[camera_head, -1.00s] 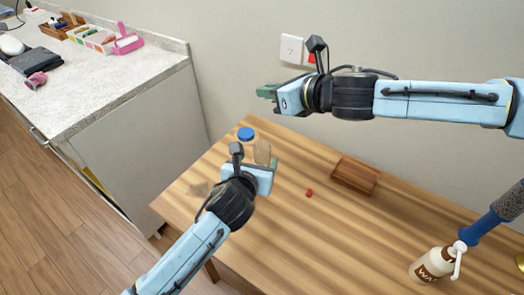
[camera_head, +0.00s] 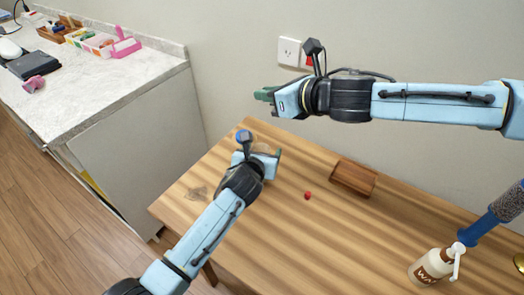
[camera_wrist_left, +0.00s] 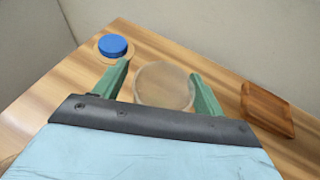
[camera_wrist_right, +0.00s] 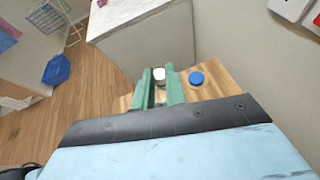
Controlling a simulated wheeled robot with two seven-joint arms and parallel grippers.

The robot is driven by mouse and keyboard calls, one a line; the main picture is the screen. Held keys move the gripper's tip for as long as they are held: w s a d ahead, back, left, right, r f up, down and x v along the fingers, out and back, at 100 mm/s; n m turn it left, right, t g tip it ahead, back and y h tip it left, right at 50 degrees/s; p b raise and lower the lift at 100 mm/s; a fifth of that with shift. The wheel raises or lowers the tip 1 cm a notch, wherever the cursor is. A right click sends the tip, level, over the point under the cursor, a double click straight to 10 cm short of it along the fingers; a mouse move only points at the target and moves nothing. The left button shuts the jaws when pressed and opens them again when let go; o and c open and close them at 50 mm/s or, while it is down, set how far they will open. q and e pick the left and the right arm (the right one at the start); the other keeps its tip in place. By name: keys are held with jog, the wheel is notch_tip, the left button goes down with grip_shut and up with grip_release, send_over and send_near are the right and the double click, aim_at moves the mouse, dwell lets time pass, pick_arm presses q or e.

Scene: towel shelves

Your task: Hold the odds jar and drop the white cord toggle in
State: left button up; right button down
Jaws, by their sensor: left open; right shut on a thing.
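The odds jar (camera_wrist_left: 165,86) is a clear, round jar on the table, seen from above between the open fingers of my left gripper (camera_wrist_left: 160,70); I cannot tell whether they touch it. In the head view my left gripper (camera_head: 268,154) hides most of the jar. My right gripper (camera_head: 264,94) is raised above the table's back edge. In the right wrist view, my right gripper (camera_wrist_right: 159,72) is shut on the white cord toggle (camera_wrist_right: 159,75), which shows between its fingertips. The toggle cannot be made out in the head view.
A blue lid (camera_wrist_left: 113,45) lies behind the jar. A small red item (camera_head: 307,195), a brown wooden tray (camera_head: 353,178) and a pump bottle (camera_head: 432,267) are further right on the table (camera_head: 300,240). A white-topped counter (camera_head: 110,85) stands at left.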

pick_arm(q)
jog(key=c, duration=1.1)
jog(key=shift+o, duration=0.2)
pick_arm(e)
notch_tip(320, 180, down, 11)
jog(key=d, duration=0.1)
jog(key=shift+w, duration=0.2)
jog(key=c, duration=1.4)
grip_release()
jog(key=shift+o, duration=0.2)
jog(key=shift+d+r, duration=0.1)
jog(key=shift+d, duration=0.05)
jog(key=v, duration=1.2)
